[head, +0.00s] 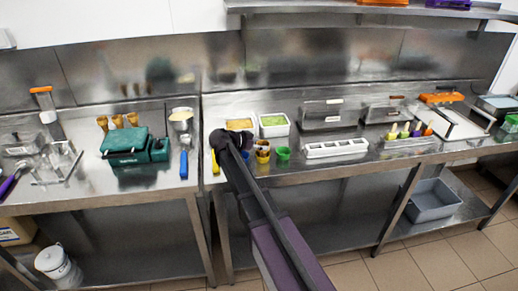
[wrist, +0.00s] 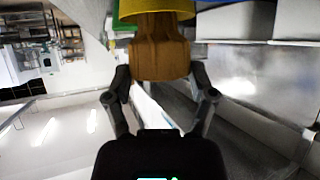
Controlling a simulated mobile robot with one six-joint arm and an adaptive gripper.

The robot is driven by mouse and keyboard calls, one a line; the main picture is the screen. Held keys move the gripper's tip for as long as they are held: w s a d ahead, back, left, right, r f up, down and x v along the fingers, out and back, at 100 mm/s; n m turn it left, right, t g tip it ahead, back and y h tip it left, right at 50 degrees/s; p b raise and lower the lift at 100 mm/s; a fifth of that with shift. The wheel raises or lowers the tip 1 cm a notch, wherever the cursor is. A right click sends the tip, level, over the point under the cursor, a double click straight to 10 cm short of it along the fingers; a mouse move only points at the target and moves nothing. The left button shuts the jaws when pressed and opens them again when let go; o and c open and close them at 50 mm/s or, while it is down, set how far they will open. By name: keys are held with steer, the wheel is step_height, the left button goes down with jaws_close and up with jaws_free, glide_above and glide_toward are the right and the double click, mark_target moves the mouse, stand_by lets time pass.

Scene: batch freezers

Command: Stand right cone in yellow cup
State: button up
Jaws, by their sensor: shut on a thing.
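In the wrist view my gripper (wrist: 160,74) is shut on a brown cone (wrist: 160,48), with one finger on each side of it. The yellow cup (wrist: 158,12) is at the far end of this cone, at the top edge of the picture. The cone's far end meets or overlaps the cup's rim; how deep it sits inside I cannot tell. In the head view the yellow cup (head: 262,157) stands on the right-hand counter beside my arm, which hides my fingers. Three more brown cones (head: 117,121) stand upright behind a teal box on the left counter.
A green cup (head: 283,153) stands just right of the yellow cup. Tubs of yellow (head: 239,124) and green (head: 273,125) contents are behind. A white tray with slots (head: 336,148) lies to the right. A blue-handled tool (head: 184,163) and the teal box (head: 124,146) are left.

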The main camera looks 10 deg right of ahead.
steer(key=shift+f+b, duration=0.35)
steer(key=shift+f, duration=0.05)
steer(key=o, duration=0.7)
steer(key=shift+c, duration=0.2)
steer(key=shift+r, duration=0.2)
steer(key=shift+s+a+r+p, duration=0.1)
steer(key=shift+r+p, duration=0.3)
steer(key=shift+p, duration=0.2)
steer(key=p+v, duration=0.5)
steer(key=v, duration=0.6)
steer(key=shift+a, duration=0.3)
steer(key=shift+s+d, duration=0.1)
steer(key=shift+s, duration=0.05)
